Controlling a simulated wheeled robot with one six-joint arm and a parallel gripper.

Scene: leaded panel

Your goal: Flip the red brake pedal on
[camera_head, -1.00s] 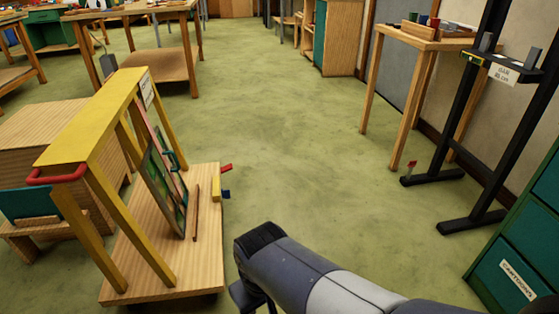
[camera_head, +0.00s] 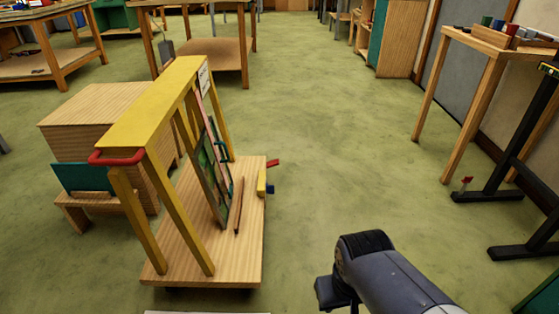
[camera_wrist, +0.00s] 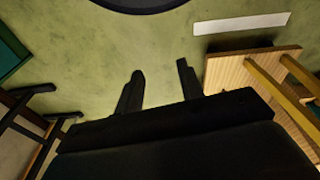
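A small red pedal (camera_head: 273,163) sticks out from the right side of the wooden cart base (camera_head: 200,262), above a yellow block (camera_head: 262,182) with a blue piece. I take it for the brake pedal; its exact tilt is too small to tell. My gripper (camera_wrist: 160,75) is open and empty in the wrist view, its two dark fingers apart over the green floor. The cart base also shows at the right of the wrist view (camera_wrist: 235,70). The pedal cannot be made out there. In the head view my arm is right of and nearer than the cart, apart from the pedal.
The cart carries a yellow frame (camera_head: 150,105) with a red handle (camera_head: 117,158) and a leaded panel (camera_head: 210,165). A wooden cabinet (camera_head: 100,115) stands left. A black stand (camera_head: 505,180) and table (camera_head: 480,50) stand right. The floor (camera_head: 340,130) between is clear.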

